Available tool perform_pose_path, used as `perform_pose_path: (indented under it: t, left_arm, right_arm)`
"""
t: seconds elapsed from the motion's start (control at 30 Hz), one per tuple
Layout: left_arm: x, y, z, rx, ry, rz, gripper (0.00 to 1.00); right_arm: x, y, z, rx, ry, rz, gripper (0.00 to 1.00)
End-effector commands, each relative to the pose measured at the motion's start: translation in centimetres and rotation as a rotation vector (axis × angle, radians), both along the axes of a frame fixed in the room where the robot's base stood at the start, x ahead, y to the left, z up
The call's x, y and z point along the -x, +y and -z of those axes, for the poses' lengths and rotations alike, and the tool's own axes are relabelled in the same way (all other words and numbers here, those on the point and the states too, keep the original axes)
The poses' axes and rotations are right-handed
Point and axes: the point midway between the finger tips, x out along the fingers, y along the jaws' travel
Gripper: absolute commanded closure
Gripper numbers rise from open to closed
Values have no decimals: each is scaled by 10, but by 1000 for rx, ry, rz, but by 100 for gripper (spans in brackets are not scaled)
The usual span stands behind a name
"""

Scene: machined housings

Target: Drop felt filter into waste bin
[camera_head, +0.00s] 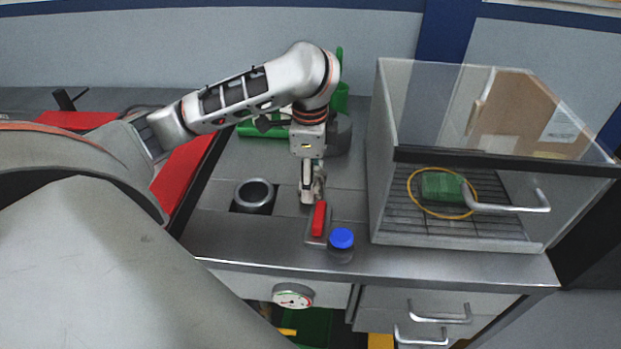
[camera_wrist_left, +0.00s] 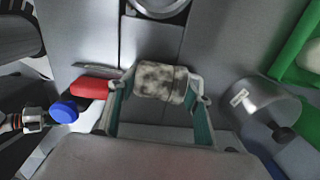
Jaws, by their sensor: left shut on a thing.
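My left gripper (camera_head: 312,195) points down over the steel counter. In the left wrist view, its two fingers (camera_wrist_left: 160,90) are shut on the felt filter (camera_wrist_left: 158,82), a mottled grey-beige short cylinder lying crosswise between the tips. The filter is hard to make out in the head view, and I cannot tell its height above the counter. A round metal-rimmed opening with a dark inside (camera_head: 255,193), which looks like the waste bin, is set left of the gripper. Its rim also shows at the top of the left wrist view (camera_wrist_left: 160,12). My right gripper is not in view.
A red-handled tool (camera_head: 319,218) and a blue-capped jar (camera_head: 341,240) stand close in front of the gripper. A grey cylinder (camera_wrist_left: 262,105) and green items (camera_head: 262,131) are behind. A clear-walled cabinet (camera_head: 384,190) blocks the right. Counter around the opening is mostly clear.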

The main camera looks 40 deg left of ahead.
Motion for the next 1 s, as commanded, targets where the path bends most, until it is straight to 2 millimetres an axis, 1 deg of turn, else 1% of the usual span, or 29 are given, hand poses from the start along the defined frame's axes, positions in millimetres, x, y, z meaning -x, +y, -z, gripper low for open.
perform_pose_path:
  t: [0.03, 0.07, 0.1, 0.13, 0.43, 0.57, 0.73, 1.0]
  left_arm:
    - [0, 0, 1, 0, 2, -2, 76]
    - [0, 0, 2, 0, 1, -2, 48]
    - [0, 0, 2, 0, 1, -2, 38]
    - [0, 0, 2, 0, 1, -1, 34]
    - [0, 0, 2, 0, 1, -1, 34]
    - [0, 0, -1, -1, -1, 1, 34]
    - [0, 1, -27, -3, -5, -1, 34]
    - [2, -1, -74, -2, -4, -1, 34]
  right_arm:
    - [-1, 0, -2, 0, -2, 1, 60]
    - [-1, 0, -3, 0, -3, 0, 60]
    - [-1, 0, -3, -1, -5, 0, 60]
    - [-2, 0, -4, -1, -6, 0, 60]
    - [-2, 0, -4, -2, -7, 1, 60]
    - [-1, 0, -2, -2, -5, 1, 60]
    - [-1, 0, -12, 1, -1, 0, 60]
    - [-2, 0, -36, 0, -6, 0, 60]
